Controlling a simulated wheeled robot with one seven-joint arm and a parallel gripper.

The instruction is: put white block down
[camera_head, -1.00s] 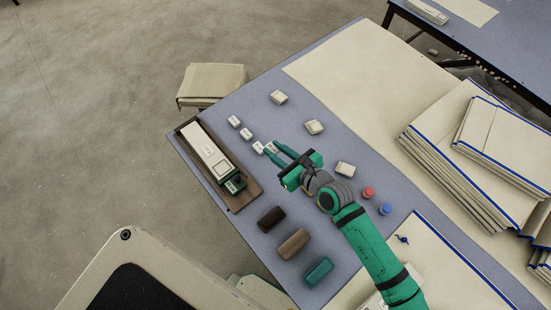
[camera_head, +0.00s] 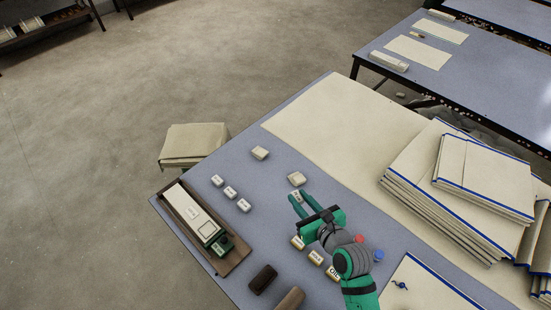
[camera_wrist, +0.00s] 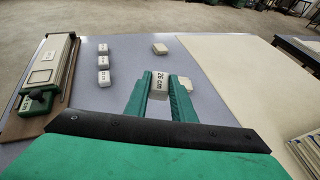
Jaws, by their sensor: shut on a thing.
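The white block (camera_wrist: 159,82), with "26 cm" on its face, is between the two green fingers of my gripper (camera_wrist: 160,92) in the wrist view. In the head view the block (camera_head: 295,196) shows small at the tips of my gripper (camera_head: 298,201), close to a cream block (camera_head: 297,178). My gripper is shut on the white block. I cannot tell whether the block touches the table (camera_head: 275,215). Three similar white blocks, the nearest one (camera_head: 244,205) included, stand in a row to the left.
A green-and-white device on a brown board (camera_head: 238,262) lies at the left edge. Another cream block (camera_head: 260,152) lies farther back. Small labelled blocks (camera_head: 316,257) and a dark block (camera_head: 263,279) lie nearer. Folded cloths (camera_head: 450,190) are stacked at right.

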